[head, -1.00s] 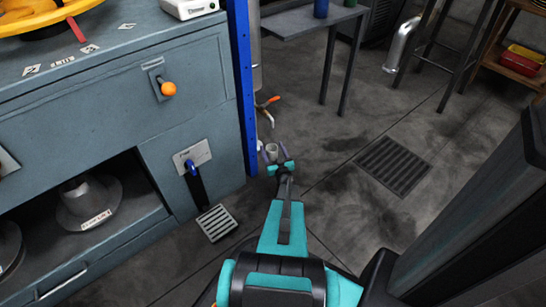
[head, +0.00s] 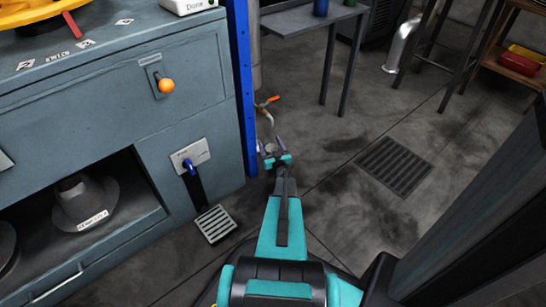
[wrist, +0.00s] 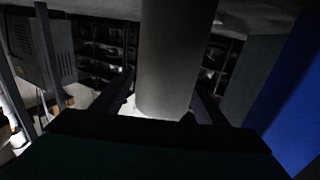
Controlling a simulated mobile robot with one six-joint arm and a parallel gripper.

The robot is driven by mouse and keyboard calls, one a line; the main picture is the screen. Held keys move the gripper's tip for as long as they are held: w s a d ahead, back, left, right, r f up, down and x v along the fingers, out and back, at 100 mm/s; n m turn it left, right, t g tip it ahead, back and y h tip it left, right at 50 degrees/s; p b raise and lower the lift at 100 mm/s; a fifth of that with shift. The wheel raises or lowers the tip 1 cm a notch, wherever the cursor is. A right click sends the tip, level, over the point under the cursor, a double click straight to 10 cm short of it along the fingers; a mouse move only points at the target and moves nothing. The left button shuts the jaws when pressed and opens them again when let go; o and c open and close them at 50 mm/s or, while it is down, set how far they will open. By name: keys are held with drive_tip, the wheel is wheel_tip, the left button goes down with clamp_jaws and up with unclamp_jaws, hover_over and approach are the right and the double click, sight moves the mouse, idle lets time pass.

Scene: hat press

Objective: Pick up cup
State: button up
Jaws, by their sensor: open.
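My gripper (head: 270,148) is low in the middle of the head view, beside the foot of the blue post. Its dark fingers are open. A small pale cup (head: 269,149) shows between the fingertips; its lower part is hidden by my gripper. I cannot tell whether the fingers touch it. In the wrist view, a wide grey cylinder (wrist: 174,60) fills the gap between the two dark fingers, with a small bright patch at its lower end. I cannot tell for sure whether this cylinder is the cup or a column behind it.
The blue post (head: 241,85) stands just left of my gripper, also at right in the wrist view (wrist: 285,105). A curved pipe with an orange handle (head: 268,113) is just beyond. A grey-blue cabinet (head: 170,125) with a pedal stands at left. Floor at right, with a drain grate (head: 394,165), is clear.

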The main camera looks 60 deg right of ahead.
drive_tip(key=c, duration=1.6)
drive_tip(key=shift+c, duration=0.3)
drive_tip(key=s+a+r+p, duration=0.2)
drive_tip(key=s+p, duration=0.1)
drive_tip(key=s, duration=0.4)
drive_tip(key=s+a+r+p, duration=0.3)
drive_tip(key=s, duration=0.5)
drive_tip(key=shift+a+p, duration=0.2)
drive_tip(key=shift+p, duration=0.2)
